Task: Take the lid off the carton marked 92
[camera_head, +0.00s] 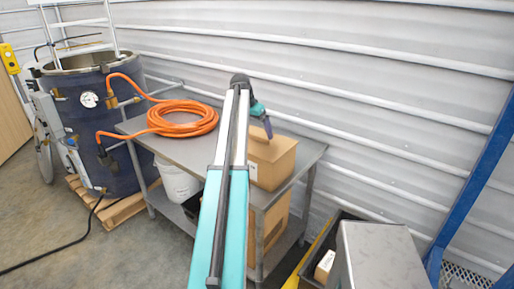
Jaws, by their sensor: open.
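A brown carton (281,159) stands on the right part of the grey metal table (190,151), partly behind my arm. A white label shows on its left side, but its number is too small to read. Its top looks closed, and I cannot make out a lid edge clearly. A second brown carton (275,222) sits on the shelf below; no number is legible on it. My gripper (268,131) hangs just over the upper carton's back left part, pointing down. It is open, with nothing visible between its fingers. I cannot tell whether it touches the carton.
An orange hose coil (183,127) lies on the table's left part. A white bucket (177,184) is under the table. A blue drum (85,130) stands on a pallet at left. A corrugated wall is close behind. A grey box (380,258) and blue post (477,185) are at right.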

